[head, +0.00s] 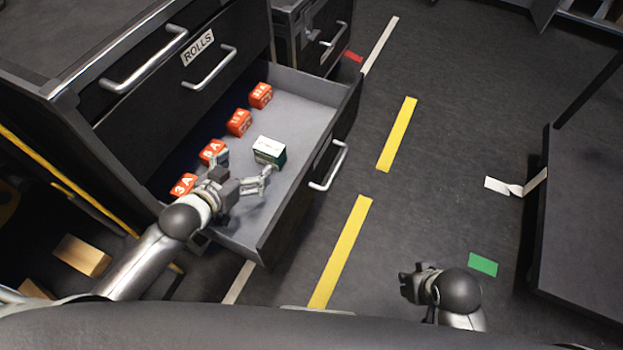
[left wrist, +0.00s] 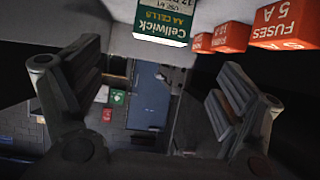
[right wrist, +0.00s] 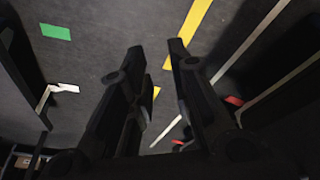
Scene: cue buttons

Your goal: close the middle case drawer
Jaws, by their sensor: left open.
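One drawer (head: 300,95) of the dark case (head: 120,135) is pulled out, below the front labelled ROLLS. Its bar handle (head: 328,166) is on the outer front. My left gripper (head: 243,174) is open inside this drawer, close to a green and white box (head: 268,151) labelled Cellwick AA cells. In the left wrist view the box (left wrist: 162,22) is ahead of the spread fingers, with nothing between them. Contact with the box cannot be told. My right gripper (head: 410,285) is empty above the floor, its fingers apart in the right wrist view (right wrist: 157,52).
Several red-orange fuse boxes (head: 239,122) stand along the drawer's inner side. The ROLLS drawer front (head: 170,80) above is shut. Another dark cabinet (head: 310,30) stands behind. Floor with yellow strips (head: 341,250) is clear on the right, up to a dark table (head: 590,230).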

